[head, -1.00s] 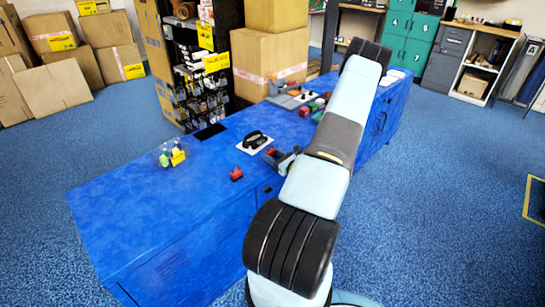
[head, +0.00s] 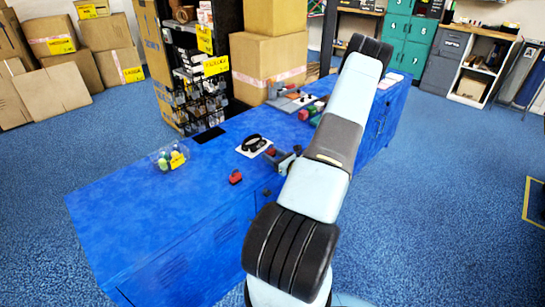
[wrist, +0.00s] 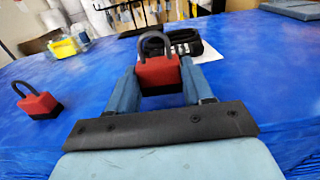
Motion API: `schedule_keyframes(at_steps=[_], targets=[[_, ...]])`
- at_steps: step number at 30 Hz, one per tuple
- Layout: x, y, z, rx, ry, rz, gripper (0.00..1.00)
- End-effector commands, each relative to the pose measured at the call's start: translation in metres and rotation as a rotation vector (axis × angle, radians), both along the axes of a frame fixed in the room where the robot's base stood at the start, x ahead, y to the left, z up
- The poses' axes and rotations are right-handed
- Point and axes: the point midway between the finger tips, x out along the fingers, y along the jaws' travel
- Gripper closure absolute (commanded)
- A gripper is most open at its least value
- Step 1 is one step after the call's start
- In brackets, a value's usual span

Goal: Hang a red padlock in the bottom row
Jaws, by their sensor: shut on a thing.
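My gripper (wrist: 159,76) is shut on a red padlock (wrist: 158,72), its black shackle upward and its dark base downward, between the two blue-grey fingers. In the head view my gripper (head: 284,160) is over the near edge of the blue bench, with a bit of the held red padlock (head: 271,152) showing. A second red padlock (wrist: 38,102) stands on the bench to the left in the wrist view, and also shows in the head view (head: 235,177). I cannot make out which row is meant; small items hang in rows on a dark rack (head: 207,103) behind the bench.
The blue bench (head: 140,210) is clear at its left. A white mat with a black object (head: 252,144) lies just beyond my gripper. A clear tub with a yellow label (head: 170,157) stands at the back left. Several coloured blocks (head: 312,110) lie farther right, near cartons (head: 270,62).

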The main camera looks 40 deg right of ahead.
Motion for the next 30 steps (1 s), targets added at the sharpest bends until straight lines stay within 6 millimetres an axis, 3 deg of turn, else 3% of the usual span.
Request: schedule_keyframes(at_steps=[30], targets=[[-0.042,-0.004,0.0,0.0,0.0,-0.001,0.74]])
